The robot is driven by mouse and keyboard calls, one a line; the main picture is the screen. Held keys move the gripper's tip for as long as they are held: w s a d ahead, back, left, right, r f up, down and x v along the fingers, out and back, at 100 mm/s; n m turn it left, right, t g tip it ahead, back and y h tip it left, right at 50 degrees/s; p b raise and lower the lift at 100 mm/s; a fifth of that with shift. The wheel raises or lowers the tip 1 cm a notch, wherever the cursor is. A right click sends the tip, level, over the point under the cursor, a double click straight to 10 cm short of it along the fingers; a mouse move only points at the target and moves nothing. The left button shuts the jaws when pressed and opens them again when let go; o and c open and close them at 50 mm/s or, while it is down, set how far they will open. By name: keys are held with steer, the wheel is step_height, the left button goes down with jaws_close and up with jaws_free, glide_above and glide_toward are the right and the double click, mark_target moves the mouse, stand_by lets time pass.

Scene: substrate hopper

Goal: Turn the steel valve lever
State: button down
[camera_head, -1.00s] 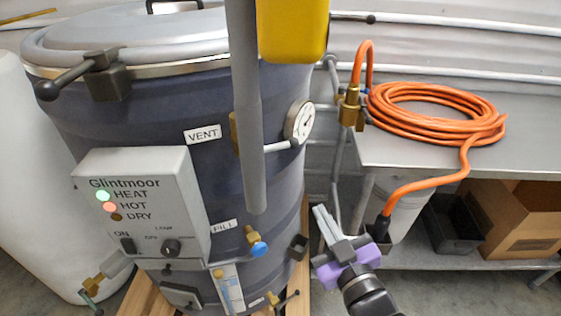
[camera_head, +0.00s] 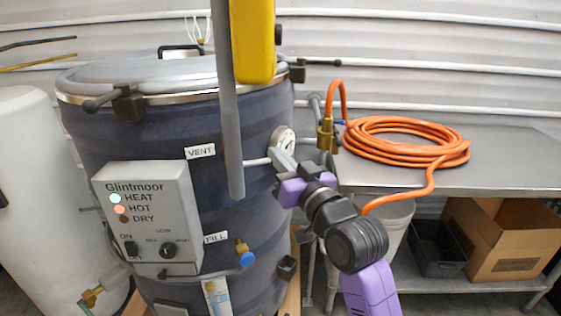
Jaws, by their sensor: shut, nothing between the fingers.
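A short pale steel lever (camera_head: 257,161) sticks out to the right from behind the grey vertical pole, on the drum's side below the round gauge. The valve body it belongs to is hidden behind the pole. My gripper (camera_head: 281,158) is shut and empty. Its fingers point up and left at the drum and overlap the lower part of the gauge in view. The fingertips are close to the lever's right end; I cannot tell whether they touch it.
The drum (camera_head: 170,100) carries a control box (camera_head: 150,215) and a gauge (camera_head: 284,138). The grey pole (camera_head: 233,150) and yellow box (camera_head: 252,40) stand in front. An orange hose (camera_head: 405,140) lies on the steel table (camera_head: 495,175) at right, beside a brass fitting (camera_head: 326,134).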

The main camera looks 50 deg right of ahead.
mark_target(265, 159)
steer(key=shift+w+d+f+p, duration=0.2)
steer(key=shift+w+f, duration=0.3)
steer(key=shift+w, duration=0.4)
steer(key=shift+w+d+f+p, duration=0.15)
steer(key=shift+w+d+f, duration=0.15)
steer(key=shift+w+f, duration=0.45)
steer(key=shift+w+d+f+p, duration=0.15)
steer(key=shift+w+d+f, duration=0.15)
steer(key=shift+w, duration=0.8)
